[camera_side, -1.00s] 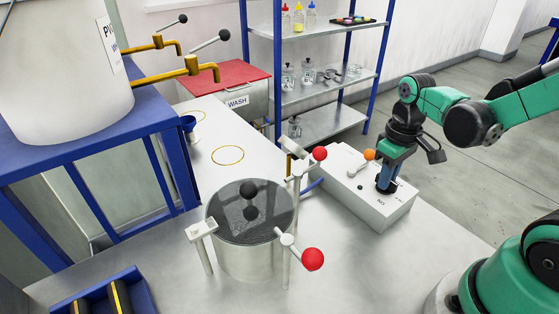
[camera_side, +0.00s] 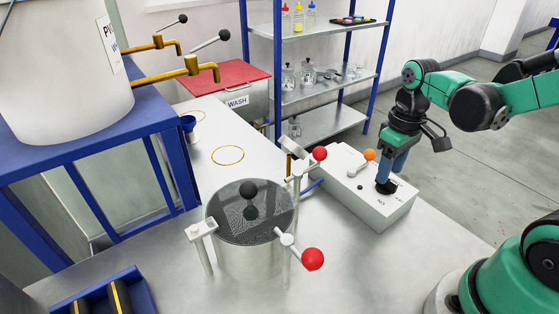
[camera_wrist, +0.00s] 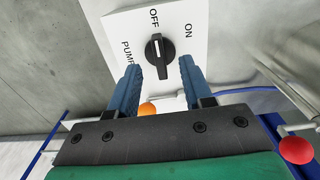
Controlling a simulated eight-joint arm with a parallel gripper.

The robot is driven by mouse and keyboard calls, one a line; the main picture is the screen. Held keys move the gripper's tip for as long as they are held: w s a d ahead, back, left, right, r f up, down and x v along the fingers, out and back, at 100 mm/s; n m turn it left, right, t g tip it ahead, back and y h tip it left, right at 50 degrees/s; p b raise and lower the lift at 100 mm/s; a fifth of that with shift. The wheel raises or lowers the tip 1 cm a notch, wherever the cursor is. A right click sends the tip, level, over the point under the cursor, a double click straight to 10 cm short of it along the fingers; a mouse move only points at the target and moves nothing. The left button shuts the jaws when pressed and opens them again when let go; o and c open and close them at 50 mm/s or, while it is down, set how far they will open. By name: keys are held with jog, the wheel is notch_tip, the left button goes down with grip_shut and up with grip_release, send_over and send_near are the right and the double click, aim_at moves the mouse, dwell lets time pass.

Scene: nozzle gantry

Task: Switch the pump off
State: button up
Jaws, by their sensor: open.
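The pump box (camera_side: 350,200) is a white box at the right of the bench, marked PUMP, OFF and ON in the wrist view (camera_wrist: 198,12). Its black rotary knob (camera_wrist: 159,55) has a raised bar with a white mark; the bar's upper end points toward the word OFF, not ON. The knob also shows in the side view (camera_side: 386,188). My gripper (camera_wrist: 160,68) is open, its two blue fingers spread either side of the knob in the picture. In the side view my gripper (camera_side: 391,172) is just above the knob, apparently holding nothing.
A lever with an orange ball (camera_side: 369,155) stands on the box's far side. A lidded metal vessel (camera_side: 250,260) with red-ball clamps (camera_side: 313,259) is to the left. Shelving (camera_side: 325,85) stands behind.

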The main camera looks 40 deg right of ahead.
jog(key=shift+r, duration=1.75)
jog(key=w+a+r+t, duration=0.2)
jog(key=a+t, duration=0.5)
jog(key=shift+a+r, duration=0.15)
jog(key=shift+a, duration=0.1)
